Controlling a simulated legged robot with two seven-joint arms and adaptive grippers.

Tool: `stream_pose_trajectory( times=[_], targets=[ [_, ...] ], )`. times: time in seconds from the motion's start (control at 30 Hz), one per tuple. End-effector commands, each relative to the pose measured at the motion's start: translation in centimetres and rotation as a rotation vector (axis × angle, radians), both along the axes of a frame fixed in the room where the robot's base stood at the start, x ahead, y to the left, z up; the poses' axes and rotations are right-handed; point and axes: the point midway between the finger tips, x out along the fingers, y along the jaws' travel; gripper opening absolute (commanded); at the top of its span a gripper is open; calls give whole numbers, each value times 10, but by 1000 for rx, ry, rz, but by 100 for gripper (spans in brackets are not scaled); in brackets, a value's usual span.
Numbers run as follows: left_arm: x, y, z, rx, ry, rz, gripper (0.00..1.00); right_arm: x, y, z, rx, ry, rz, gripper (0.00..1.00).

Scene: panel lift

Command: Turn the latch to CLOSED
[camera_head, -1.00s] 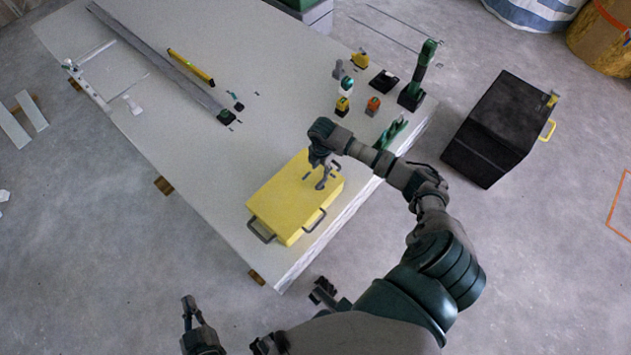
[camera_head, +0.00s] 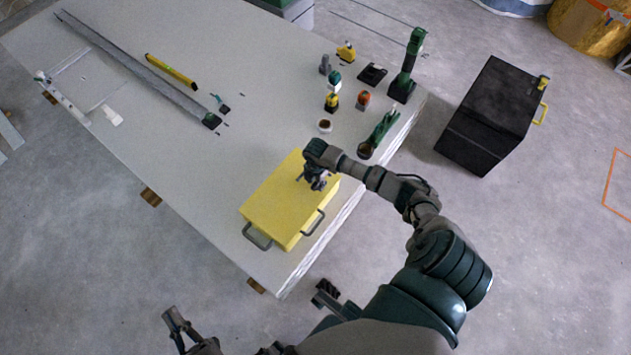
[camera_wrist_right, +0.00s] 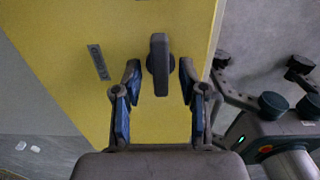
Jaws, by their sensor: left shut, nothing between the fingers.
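The yellow panel (camera_head: 275,205) with two grey handles lies on the near end of the table. In the wrist view, the yellow surface (camera_wrist_right: 70,50) carries a dark grey bar-shaped latch (camera_wrist_right: 159,50), pointing up and down the picture. A small grey label (camera_wrist_right: 98,62) is left of it, its lettering hard to read. My right gripper (camera_wrist_right: 159,78) is open, one blue-padded finger on each side of the latch's lower part, with visible gaps. In the head view, my right gripper (camera_head: 314,182) is over the panel and hides the latch. My left gripper (camera_head: 175,320) is low at the bottom left, away from the panel.
Several tools, including a green drill (camera_head: 407,65) and a small cup (camera_head: 324,126), stand behind the panel on the table (camera_head: 180,150). A long grey rail (camera_head: 135,70) and a yellow level (camera_head: 171,70) lie further left. A black box (camera_head: 490,115) stands on the floor at right.

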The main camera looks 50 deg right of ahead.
Motion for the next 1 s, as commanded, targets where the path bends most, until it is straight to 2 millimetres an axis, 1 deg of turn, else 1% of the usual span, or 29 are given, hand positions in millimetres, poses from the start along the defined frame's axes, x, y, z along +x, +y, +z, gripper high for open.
stream_pose_trajectory(
  times=[0.03,0.13,0.17,0.57,0.77,1.0],
  targets=[
    [0,0,0,1,2,0,0,0,0,0,0,0,0,29],
    [2,-1,-1,1,4,0,0,0,0,0,0,0,0,4],
    [2,-1,-1,1,4,0,0,0,0,0,0,0,0,0],
    [3,-1,-2,4,12,0,0,0,0,0,-1,0,35,0],
    [5,-1,-7,19,58,-1,0,1,0,1,-1,-1,139,0],
    [7,0,-18,46,143,0,0,1,-1,2,-2,-1,344,0]
  ],
)
